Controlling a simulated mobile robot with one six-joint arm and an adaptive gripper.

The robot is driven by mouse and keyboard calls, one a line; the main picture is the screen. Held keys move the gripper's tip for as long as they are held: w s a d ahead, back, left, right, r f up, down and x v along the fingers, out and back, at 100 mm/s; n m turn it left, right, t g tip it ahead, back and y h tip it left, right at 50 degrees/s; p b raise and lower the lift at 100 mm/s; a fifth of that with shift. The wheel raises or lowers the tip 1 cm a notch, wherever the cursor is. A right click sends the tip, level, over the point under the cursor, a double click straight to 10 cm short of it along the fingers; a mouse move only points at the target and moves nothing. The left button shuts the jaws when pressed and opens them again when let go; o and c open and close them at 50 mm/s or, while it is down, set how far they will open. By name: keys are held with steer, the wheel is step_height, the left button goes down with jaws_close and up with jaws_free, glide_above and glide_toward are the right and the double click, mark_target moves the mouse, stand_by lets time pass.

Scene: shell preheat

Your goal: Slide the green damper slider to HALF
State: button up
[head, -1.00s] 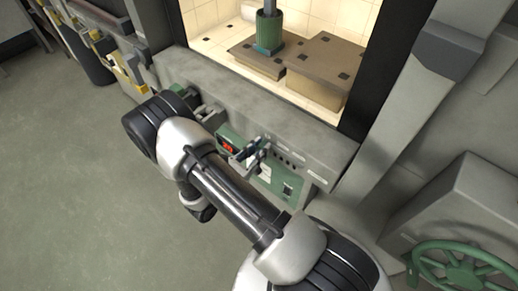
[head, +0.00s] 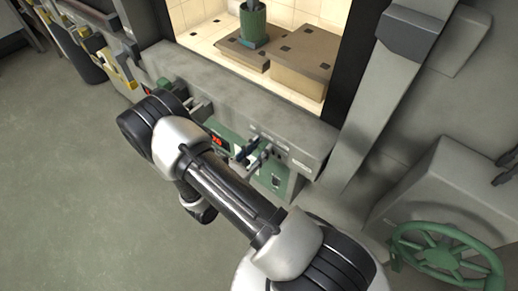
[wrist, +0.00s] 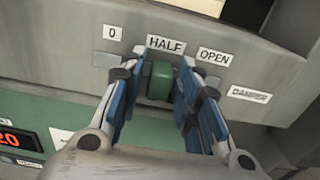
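The green damper slider (wrist: 160,82) shows in the wrist view as a small green block just below the HALF label (wrist: 165,45). The 0 label (wrist: 113,32) is to its left and the OPEN label (wrist: 214,57) to its right. My gripper (wrist: 162,80) has one blue-padded finger close against each side of the slider and looks shut on it. A thin gap cannot be ruled out. In the head view my gripper (head: 254,155) is at the front panel below the furnace opening. The slider is too small to make out there.
A red display (head: 217,141) is on the panel left of my gripper. A DAMPER label (wrist: 249,94) is at the right in the wrist view. A green handwheel (head: 445,255) stands at the lower right. The floor at left is clear.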

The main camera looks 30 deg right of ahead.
steer(key=shift+o, duration=0.6)
steer(key=v, duration=1.2)
